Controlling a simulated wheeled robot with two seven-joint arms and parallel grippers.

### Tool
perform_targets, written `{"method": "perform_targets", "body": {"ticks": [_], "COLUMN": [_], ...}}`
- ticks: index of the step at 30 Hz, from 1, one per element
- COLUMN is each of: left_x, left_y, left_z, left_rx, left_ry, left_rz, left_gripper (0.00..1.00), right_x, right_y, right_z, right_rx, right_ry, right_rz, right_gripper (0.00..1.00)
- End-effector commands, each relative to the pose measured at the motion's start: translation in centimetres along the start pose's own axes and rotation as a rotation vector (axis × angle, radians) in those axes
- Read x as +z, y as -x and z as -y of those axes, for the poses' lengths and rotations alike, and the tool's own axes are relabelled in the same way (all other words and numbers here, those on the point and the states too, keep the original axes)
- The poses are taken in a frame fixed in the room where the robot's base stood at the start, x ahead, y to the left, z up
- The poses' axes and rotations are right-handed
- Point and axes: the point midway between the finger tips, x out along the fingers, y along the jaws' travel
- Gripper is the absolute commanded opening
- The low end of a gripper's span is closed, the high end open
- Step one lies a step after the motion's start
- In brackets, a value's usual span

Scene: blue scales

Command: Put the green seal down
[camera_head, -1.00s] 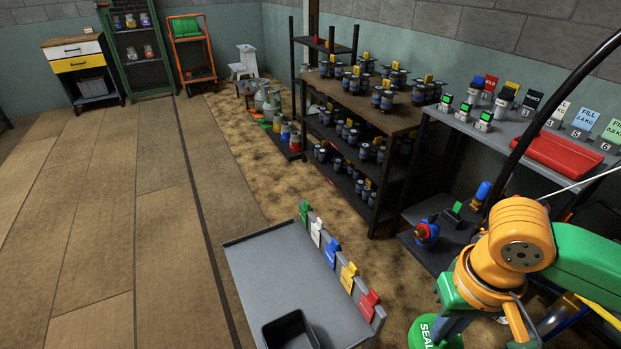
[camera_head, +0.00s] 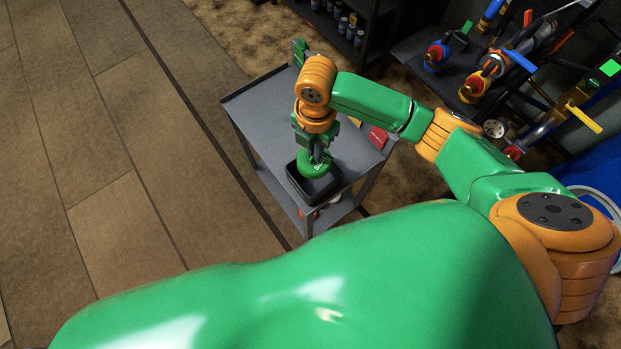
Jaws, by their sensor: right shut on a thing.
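The green seal (camera_head: 312,165) is a round green disc with white lettering. My right gripper (camera_head: 314,150) points down and is shut on it from above. The seal is at the black bin (camera_head: 326,196) on the grey cart (camera_head: 257,110) and overlaps the bin's far part in the picture. I cannot tell whether it touches the bin's floor or hangs just above it. The gripper's fingers are small and partly hidden by my wrist. My left gripper is out of view.
A red tag (camera_head: 378,137) stands on the cart's right edge, and a green tag (camera_head: 299,47) at its far end. The wooden floor (camera_head: 110,150) left of the cart is clear.

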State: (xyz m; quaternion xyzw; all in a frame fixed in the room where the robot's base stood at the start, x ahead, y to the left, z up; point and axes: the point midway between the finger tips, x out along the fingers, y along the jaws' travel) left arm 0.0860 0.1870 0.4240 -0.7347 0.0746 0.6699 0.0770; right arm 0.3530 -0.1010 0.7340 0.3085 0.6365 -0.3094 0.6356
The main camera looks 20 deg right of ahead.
Motion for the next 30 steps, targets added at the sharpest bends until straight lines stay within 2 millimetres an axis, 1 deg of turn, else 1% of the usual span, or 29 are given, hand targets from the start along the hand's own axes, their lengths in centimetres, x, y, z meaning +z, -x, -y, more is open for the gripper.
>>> {"method": "perform_targets", "body": {"ticks": [2, 6, 10, 13, 15, 17, 23, 27, 28, 29, 30], "left_x": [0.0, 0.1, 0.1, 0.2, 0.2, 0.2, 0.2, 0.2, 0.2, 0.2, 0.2], "left_y": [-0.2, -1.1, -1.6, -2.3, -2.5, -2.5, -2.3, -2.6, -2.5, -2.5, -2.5], "left_z": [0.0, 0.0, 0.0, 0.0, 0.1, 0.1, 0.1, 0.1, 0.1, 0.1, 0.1], "left_rx": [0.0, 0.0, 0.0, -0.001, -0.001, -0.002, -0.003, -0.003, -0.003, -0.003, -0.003], "left_ry": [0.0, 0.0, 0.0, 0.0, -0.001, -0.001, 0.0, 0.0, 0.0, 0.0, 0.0], "left_rz": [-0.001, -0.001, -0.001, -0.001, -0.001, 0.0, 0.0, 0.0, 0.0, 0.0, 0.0], "left_gripper": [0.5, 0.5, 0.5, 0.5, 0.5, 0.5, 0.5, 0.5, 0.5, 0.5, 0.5], "right_x": [-0.2, -0.2, -0.2, -0.2, -0.1, -0.1, -0.1, -0.1, -0.1, -0.1, -0.1], "right_y": [-1.1, -4.8, -7.1, -9.5, -10.4, -10.7, -10.6, -11.1, -11.0, -11.0, -10.9], "right_z": [0.1, 0.2, 0.2, 0.2, 0.2, 0.1, 0.1, 0.1, 0.1, 0.1, 0.1], "right_rx": [-0.001, -0.003, -0.001, -0.002, -0.001, 0.001, 0.002, 0.001, 0.001, 0.001, 0.001], "right_ry": [0.053, 0.076, 0.075, 0.076, 0.075, 0.076, 0.076, 0.075, 0.075, 0.075, 0.075], "right_rz": [-0.002, -0.001, 0.001, 0.0, 0.002, 0.002, 0.002, 0.002, 0.002, 0.002, 0.002], "right_gripper": [0.0, 0.0, 0.0, 0.0, 0.0, 0.0, 0.0, 0.0, 0.14, 0.22, 0.32]}}
